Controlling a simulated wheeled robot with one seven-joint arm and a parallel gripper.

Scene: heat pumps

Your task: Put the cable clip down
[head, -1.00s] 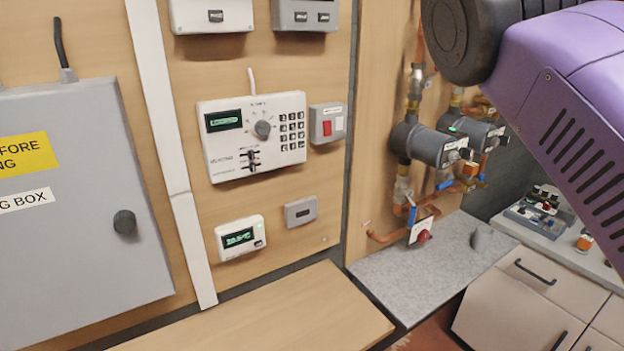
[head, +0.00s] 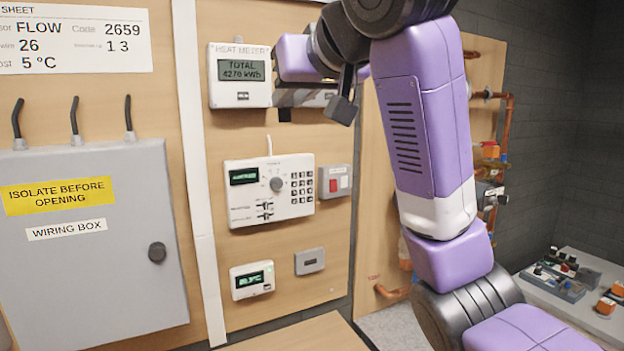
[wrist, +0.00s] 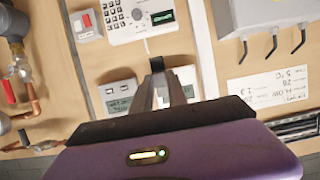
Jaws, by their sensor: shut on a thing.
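My gripper (wrist: 158,80) reaches up the middle of the wrist view, its grey fingers close together. A small dark piece, the cable clip (wrist: 157,63), shows at the fingertips; its shape is hard to make out. In the head view my gripper (head: 285,106) hangs in front of the wooden panel, just right of the heat meter (head: 240,76). The purple hand and arm hide much there, and only a dark tip shows below. The clip cannot be told from the fingers in that view. Any contact with the panel cannot be told.
A keypad controller (head: 271,190), a red-switch box (head: 335,181) and a small thermostat (head: 252,280) are on the panel below. A grey wiring box (head: 85,270) is at left. A wooden ledge (head: 300,335) below looks clear. Pipes and a cluttered counter are at right.

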